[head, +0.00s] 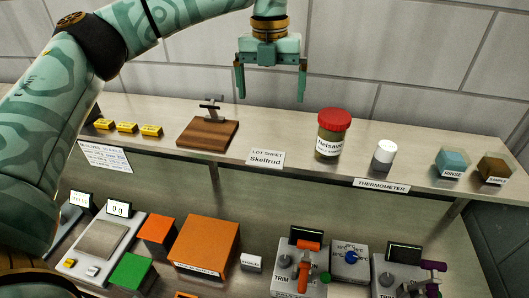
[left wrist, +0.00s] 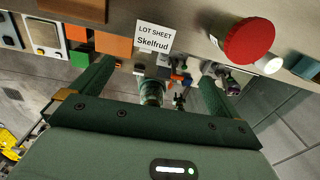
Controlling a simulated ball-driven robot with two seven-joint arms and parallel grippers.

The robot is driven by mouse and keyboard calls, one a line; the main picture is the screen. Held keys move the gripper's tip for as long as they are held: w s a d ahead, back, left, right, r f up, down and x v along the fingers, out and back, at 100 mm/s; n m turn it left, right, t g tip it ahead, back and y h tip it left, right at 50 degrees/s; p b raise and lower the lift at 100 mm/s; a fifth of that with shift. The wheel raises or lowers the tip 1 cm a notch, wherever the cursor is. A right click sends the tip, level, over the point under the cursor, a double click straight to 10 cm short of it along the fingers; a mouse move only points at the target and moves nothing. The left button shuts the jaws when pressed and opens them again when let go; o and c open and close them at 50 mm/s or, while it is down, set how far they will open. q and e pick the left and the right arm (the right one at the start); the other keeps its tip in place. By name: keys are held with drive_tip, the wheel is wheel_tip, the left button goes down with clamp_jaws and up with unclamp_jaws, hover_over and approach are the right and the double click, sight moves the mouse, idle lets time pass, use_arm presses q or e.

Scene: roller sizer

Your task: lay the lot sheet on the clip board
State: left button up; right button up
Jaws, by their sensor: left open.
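The lot sheet (head: 266,158) is a small white card reading "LOT SHEET Skelfrud", lying on the shelf between the clip board and a red-lidded jar. It also shows in the left wrist view (left wrist: 155,37), beyond the fingers. The clip board (head: 207,134) is a brown wooden board with a metal clip at its back edge, left of the sheet. Its wood shows at the top of the left wrist view (left wrist: 75,8). My left gripper (head: 270,92) is open and empty, above and behind the sheet. My right gripper is not in view.
On the shelf (head: 300,128), the red-lidded jar (head: 331,135) stands right of the sheet, with a white-capped thermometer (head: 384,154) and two small blocks further right. Yellow blocks (head: 127,127) lie left of the board. A scale (head: 100,243), orange boxes (head: 206,248) and control units fill the lower bench.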

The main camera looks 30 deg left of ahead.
use_arm(q)
hover_over(266, 157)
drive_tip(key=f, duration=1)
drive_tip(key=shift+w+f, duration=0.2)
drive_tip(key=shift+w, duration=0.05)
drive_tip(key=shift+s+d+f, duration=0.1)
drive_tip(key=shift+s+f, duration=0.05)
drive_tip(key=shift+f, duration=0.4)
wheel_tip(266, 157, down, 5)
drive_tip(key=shift+r+p, duration=0.1)
drive_tip(key=shift+p, duration=0.3)
drive_tip(key=c, duration=1)
drive_tip(key=shift+o, duration=0.2)
